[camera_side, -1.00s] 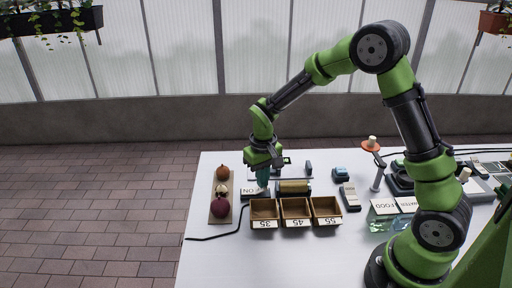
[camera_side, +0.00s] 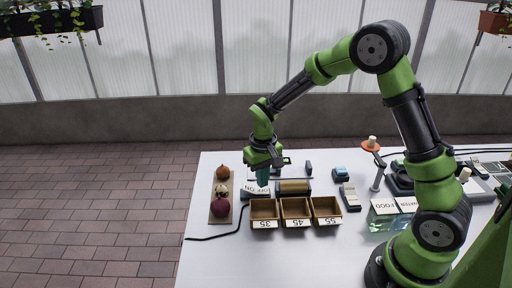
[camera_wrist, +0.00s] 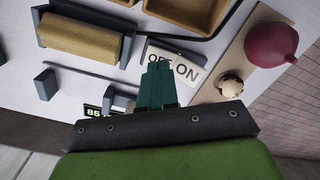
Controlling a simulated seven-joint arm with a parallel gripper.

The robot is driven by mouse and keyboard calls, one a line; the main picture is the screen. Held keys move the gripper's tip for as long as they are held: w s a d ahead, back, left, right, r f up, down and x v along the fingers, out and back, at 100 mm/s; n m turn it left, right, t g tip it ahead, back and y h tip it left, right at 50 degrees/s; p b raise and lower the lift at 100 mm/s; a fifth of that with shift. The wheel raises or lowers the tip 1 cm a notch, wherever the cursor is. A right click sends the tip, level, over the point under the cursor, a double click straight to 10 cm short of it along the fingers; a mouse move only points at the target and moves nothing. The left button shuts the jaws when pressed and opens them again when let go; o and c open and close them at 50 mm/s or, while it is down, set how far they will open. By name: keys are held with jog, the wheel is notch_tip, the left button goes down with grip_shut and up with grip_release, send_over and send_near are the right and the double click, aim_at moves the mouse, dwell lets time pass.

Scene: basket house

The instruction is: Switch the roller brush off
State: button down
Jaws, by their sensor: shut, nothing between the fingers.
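The roller brush (camera_side: 294,187) is a tan cylinder between dark end blocks; it also fills the upper left of the wrist view (camera_wrist: 82,38). Beside it is a white switch plate (camera_side: 246,190) marked OFF and ON, seen also in the wrist view (camera_wrist: 187,72). My gripper (camera_side: 262,184) points down over the switch at its OFF end, its teal fingers shut and empty. In the wrist view the fingertips (camera_wrist: 158,66) overlap the OFF lettering and hide part of it; ON is clear. I cannot tell the switch's position or whether the fingers touch it.
Three wooden bins (camera_side: 295,208) marked 35, 45 and 55 stand in front of the roller. A board (camera_side: 213,210) with several vegetables lies to the left. A dark cable (camera_side: 212,237) runs off the table edge.

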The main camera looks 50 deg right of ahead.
jog(key=shift+r, duration=2.95)
jog(key=s+a+r+t+y, duration=0.1)
jog(key=s+a+r+t, duration=0.1)
jog(key=s+r, duration=0.5)
jog(key=s+a+r+m+t+y, duration=0.1)
jog(key=s+r+t, duration=0.4)
jog(key=s, duration=0.6)
jog(key=shift+s+a+r, duration=0.15)
jog(key=shift+a+r, duration=0.2)
jog(key=shift+r, duration=0.9)
